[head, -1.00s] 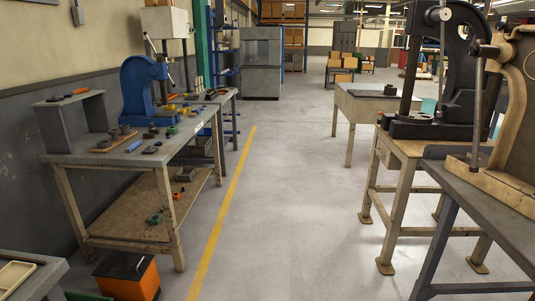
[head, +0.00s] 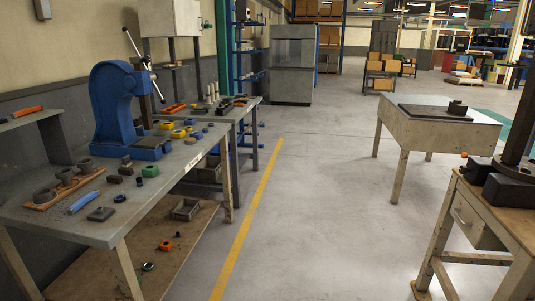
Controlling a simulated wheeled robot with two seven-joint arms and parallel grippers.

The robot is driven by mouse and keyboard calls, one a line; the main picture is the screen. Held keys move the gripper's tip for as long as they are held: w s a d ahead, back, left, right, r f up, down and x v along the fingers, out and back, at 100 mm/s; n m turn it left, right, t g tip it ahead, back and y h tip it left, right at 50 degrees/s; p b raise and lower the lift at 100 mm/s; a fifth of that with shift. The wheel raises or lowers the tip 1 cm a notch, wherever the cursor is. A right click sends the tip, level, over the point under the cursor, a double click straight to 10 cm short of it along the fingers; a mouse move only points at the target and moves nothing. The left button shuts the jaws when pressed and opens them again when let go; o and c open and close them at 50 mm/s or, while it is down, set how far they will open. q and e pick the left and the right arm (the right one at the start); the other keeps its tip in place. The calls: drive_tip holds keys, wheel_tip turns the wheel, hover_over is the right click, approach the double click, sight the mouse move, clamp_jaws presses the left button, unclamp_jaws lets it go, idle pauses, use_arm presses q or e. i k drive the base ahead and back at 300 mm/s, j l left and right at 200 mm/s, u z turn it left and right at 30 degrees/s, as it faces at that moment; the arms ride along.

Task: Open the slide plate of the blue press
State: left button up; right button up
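The blue press (head: 118,105) stands upright on the workbench at the left, near the bench's back. Its silver lever (head: 140,62) crosses its right side at a slant, with dark knobs on the ends. The press base (head: 150,148) rests on the bench top. A slide plate cannot be made out clearly at this distance. Neither of my grippers is in view.
The grey workbench (head: 100,228) holds several loose parts in front of the press, including a green ring (head: 150,171) and a blue-handled tool (head: 84,202). A table with a black press base (head: 505,178) stands at right. The aisle floor (head: 330,200) is clear.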

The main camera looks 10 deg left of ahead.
sight(150, 142)
drive_tip(key=i+l+u, duration=0.1)
drive_tip(key=i+u, duration=0.2)
drive_tip(key=i, duration=1.65)
drive_tip(key=i+u, duration=0.3)
drive_tip(key=i, duration=0.15)
drive_tip(key=i+l+u, duration=0.15)
drive_tip(key=i+u, duration=0.15)
drive_tip(key=i, duration=0.15)
